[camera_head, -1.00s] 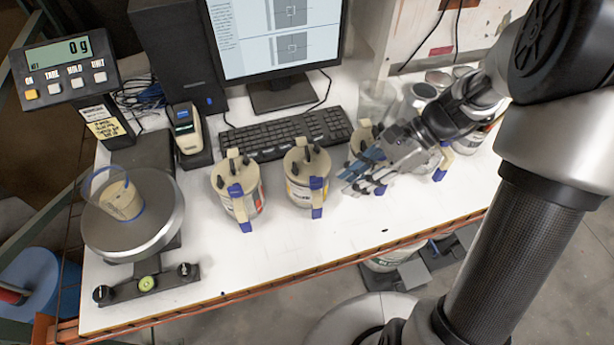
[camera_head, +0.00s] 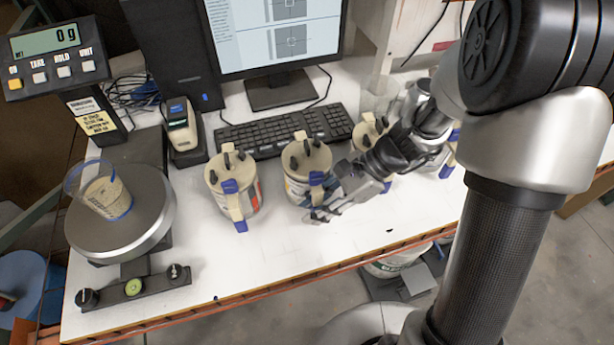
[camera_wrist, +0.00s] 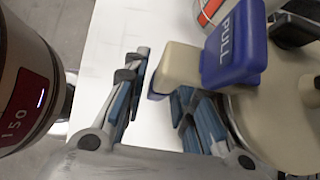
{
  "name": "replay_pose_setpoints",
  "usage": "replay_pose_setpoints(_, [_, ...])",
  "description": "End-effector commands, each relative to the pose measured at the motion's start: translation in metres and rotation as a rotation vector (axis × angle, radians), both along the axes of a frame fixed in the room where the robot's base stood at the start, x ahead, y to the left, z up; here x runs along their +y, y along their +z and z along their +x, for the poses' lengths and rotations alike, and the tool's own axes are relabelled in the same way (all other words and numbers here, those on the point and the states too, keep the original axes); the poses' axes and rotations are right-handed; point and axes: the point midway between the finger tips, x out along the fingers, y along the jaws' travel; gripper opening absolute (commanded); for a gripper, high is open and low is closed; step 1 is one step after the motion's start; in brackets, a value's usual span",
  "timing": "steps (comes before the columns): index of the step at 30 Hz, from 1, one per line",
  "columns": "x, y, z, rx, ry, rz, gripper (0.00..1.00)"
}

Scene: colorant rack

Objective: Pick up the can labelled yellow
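Several cream-lidded cans with blue-and-cream handles stand in a row on the white table; I cannot read a "yellow" label on any. The middle can (camera_head: 303,160) is closest to my gripper (camera_head: 323,199), which is at its front right, by its handle. A cream handle end with a blue "PULL" tab (camera_wrist: 236,48) lies just beyond the fingers, and the can's lid (camera_wrist: 285,125) is partly hidden behind the right finger.
Another can (camera_head: 233,180) stands to the left, and a further can (camera_head: 372,128) is partly hidden by my arm. A scale (camera_head: 120,225) holding a clear cup (camera_head: 107,195) is at the far left. A keyboard (camera_head: 283,133) lies behind the cans. The front table strip is clear.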

Motion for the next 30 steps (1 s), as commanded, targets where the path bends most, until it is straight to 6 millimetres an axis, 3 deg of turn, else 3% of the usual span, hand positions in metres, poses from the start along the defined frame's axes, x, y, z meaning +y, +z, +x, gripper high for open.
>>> replay_pose_setpoints(5, [-0.0004,0.0013,0.0003,-0.001,-0.001,0.0,0.24])
replay_pose_setpoints(16, [-0.0006,0.0013,0.0003,-0.001,-0.001,0.0,0.0])
replay_pose_setpoints(30, [-0.0007,0.0013,0.0003,-0.001,-0.001,0.0,0.0])
